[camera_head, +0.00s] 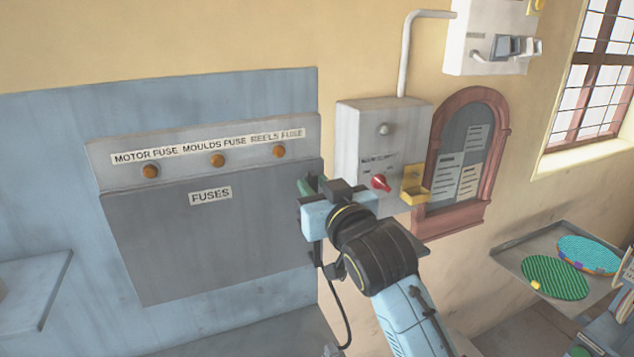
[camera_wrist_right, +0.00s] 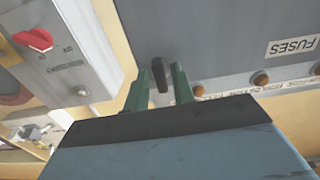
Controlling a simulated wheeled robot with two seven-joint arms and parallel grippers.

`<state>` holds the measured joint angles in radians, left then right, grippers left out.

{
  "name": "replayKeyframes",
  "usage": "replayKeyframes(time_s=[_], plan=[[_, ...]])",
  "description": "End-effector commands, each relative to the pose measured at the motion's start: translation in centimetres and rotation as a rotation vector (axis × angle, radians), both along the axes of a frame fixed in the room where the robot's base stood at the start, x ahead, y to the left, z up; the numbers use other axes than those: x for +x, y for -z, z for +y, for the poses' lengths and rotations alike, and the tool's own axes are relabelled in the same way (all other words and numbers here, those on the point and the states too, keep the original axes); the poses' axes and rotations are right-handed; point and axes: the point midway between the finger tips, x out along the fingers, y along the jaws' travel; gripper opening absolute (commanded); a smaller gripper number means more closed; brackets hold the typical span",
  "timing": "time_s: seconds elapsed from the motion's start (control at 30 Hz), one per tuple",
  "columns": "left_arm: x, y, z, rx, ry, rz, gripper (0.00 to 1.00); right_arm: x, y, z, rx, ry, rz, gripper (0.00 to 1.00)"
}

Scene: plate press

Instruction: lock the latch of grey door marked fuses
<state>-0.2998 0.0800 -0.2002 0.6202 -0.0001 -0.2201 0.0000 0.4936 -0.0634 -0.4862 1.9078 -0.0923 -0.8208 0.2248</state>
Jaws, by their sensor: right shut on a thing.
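The grey door (camera_head: 205,240) marked FUSES is on the left wall panel and looks closed. Its FUSES label (camera_head: 210,196) also shows upside down in the right wrist view (camera_wrist_right: 292,47). The latch (camera_wrist_right: 159,76) is a dark, narrow handle near the door's edge. In the head view it is hidden behind my right gripper (camera_head: 308,186). In the right wrist view, the green fingers of my right gripper (camera_wrist_right: 160,80) stand on either side of the latch, shut on it. Whether the latch is locked cannot be told. My left gripper is not in view.
A strip above the door holds three orange fuse lamps (camera_head: 217,160). A grey switch box (camera_head: 365,135) with a red knob (camera_head: 380,182) and a yellow holder (camera_head: 414,186) is just right of my gripper. A tray (camera_head: 510,258) with patterned discs is lower right.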

Motion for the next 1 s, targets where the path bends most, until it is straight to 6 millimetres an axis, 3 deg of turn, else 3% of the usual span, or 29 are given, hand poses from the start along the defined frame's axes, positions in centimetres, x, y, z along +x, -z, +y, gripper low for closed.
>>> replayKeyframes(time_s=[0.53,0.57,0.6,1.0], plan=[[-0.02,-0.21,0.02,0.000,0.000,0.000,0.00,0.00,-0.12,-0.01,0.028,0.000,0.007,0.02],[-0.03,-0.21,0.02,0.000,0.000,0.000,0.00,0.00,-0.12,0.00,0.027,-0.001,0.007,0.26],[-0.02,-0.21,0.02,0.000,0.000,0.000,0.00,0.00,-0.12,0.00,0.027,-0.001,0.007,0.32],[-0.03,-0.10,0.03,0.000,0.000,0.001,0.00,-0.48,0.01,-0.21,0.025,0.000,0.009,0.33]])
